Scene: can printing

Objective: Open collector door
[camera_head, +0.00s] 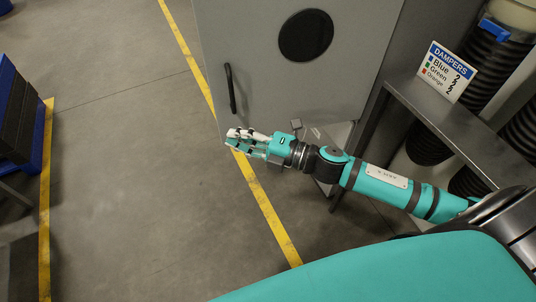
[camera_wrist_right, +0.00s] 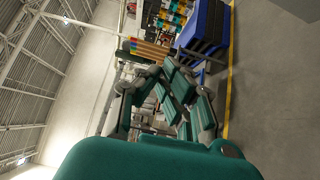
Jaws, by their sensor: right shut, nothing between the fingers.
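The collector door (camera_head: 260,85) is a flat grey panel at the top middle of the head view, with a round black disc or opening (camera_head: 305,36) and a black vertical bar handle (camera_head: 231,88) near its left edge. Whether the door is ajar I cannot tell for sure. My right gripper (camera_head: 236,139) is shut and empty. In the picture it sits just below the handle's lower end, apart from it, pointing left past the door's lower left corner. Its fingers do not show in the right wrist view. My left gripper is not in view.
A grey shelf (camera_head: 440,120) with a DAMPERS sign (camera_head: 446,71) and black ribbed hoses (camera_head: 490,62) stands right of the door. Blue crates (camera_head: 22,115) are at the far left and show in the wrist view (camera_wrist_right: 205,25). The floor left of the door is clear.

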